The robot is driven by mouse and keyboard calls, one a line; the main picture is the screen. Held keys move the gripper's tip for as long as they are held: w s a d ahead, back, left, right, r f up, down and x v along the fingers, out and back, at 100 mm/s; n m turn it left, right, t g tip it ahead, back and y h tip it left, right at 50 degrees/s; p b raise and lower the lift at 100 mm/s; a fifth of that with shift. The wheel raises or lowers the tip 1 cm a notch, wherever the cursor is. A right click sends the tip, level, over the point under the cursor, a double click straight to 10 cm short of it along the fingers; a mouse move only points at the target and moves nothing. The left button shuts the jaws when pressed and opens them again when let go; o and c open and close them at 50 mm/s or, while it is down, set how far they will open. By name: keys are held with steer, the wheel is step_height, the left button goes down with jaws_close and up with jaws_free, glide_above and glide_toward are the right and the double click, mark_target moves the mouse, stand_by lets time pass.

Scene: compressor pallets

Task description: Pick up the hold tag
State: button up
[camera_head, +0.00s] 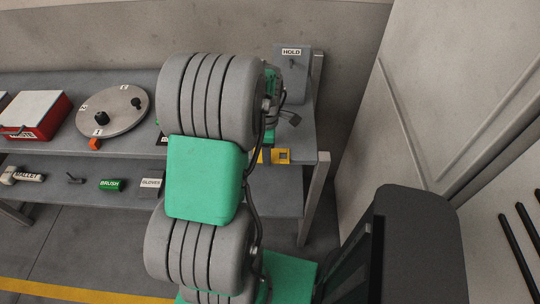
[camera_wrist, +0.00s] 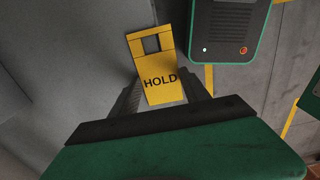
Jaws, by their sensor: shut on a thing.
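The hold tag (camera_wrist: 161,84) is a flat yellow piece with black HOLD lettering and a square opening near its far end. In the wrist view my gripper (camera_wrist: 162,90) has its dark fingers on either side of the tag, shut on it. The tag's end with the opening sticks out beyond the fingers. In the head view the yellow tag (camera_head: 281,157) shows just right of my arm, near the bench's right end. My arm hides the gripper and the rest of the tag there. I cannot tell whether the tag touches the bench.
A grey upright panel labelled HOLD (camera_head: 291,75) stands at the bench's right end. A round grey plate with knobs (camera_head: 112,110) and a red box (camera_head: 35,114) sit left. The lower shelf holds a green BRUSH item (camera_head: 111,185). A green-edged dark device (camera_wrist: 230,30) is close right of the tag.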

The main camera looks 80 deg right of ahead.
steer(key=c, duration=0.5)
